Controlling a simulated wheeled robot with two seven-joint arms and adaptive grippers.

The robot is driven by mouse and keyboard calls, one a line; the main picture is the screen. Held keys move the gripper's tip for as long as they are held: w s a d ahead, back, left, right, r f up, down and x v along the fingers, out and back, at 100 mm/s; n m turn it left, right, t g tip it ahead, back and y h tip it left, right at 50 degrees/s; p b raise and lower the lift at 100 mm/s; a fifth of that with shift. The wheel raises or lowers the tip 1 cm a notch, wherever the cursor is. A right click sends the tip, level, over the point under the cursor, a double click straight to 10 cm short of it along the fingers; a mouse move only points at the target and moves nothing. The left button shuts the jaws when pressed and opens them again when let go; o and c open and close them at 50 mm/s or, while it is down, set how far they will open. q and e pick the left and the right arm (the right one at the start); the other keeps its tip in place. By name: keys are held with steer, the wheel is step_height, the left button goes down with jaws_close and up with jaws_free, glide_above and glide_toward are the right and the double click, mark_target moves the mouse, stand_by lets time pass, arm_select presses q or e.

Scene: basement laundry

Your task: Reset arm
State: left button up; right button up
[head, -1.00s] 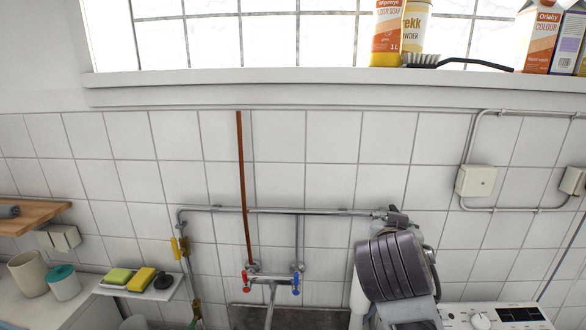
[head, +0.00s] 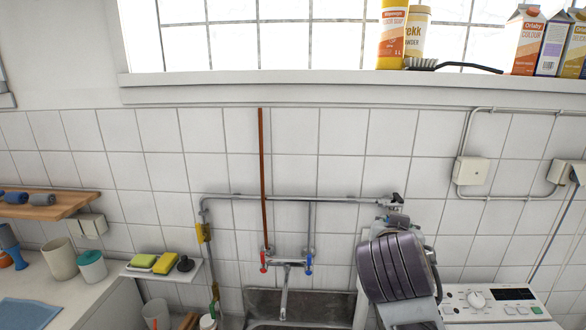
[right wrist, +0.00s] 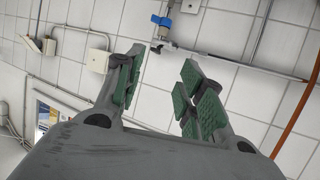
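My right arm (head: 397,268) rises in front of the tiled wall at the lower right of the head view. Its gripper is largely hidden there behind the arm's own links. In the right wrist view my right gripper (right wrist: 160,92) has its green-padded fingers spread apart. Nothing shows between them. A blue-handled tap (right wrist: 162,22) on the wall pipe appears beyond the fingertips. My left gripper is in neither view.
A metal sink (head: 262,302) with a mixer tap (head: 286,266) is left of the arm. A washing machine (head: 490,300) stands right. A shelf (head: 188,274) holds sponges. The window sill (head: 250,87) carries bottles, a brush and cartons. Wall between is mostly clear, with pipes.

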steer(key=s+f+n+g+y, duration=0.2)
steer(key=f, duration=0.9)
steer(key=s+f+n+g+y, duration=0.2)
steer(key=s+f+n+g, duration=0.1)
steer(key=f, duration=0.9)
steer(key=s+d+f+n+g+y, duration=0.15)
steer(key=s+f+g, duration=0.25)
steer(key=s+f, duration=1.1)
step_height(320, 180, down, 34)
steer(key=s+n+g, duration=0.1)
steer(key=s+d+f, duration=0.1)
steer(key=s+f, duration=0.9)
steer(key=s, duration=0.1)
steer(key=s+d+f+g, duration=0.1)
steer(key=s+d+f, duration=0.1)
steer(key=s+f, duration=0.8)
steer(key=shift+s+d+f+y+b, duration=0.2)
steer(key=shift+s+d+y+b, duration=0.15)
steer(key=shift+s, duration=0.45)
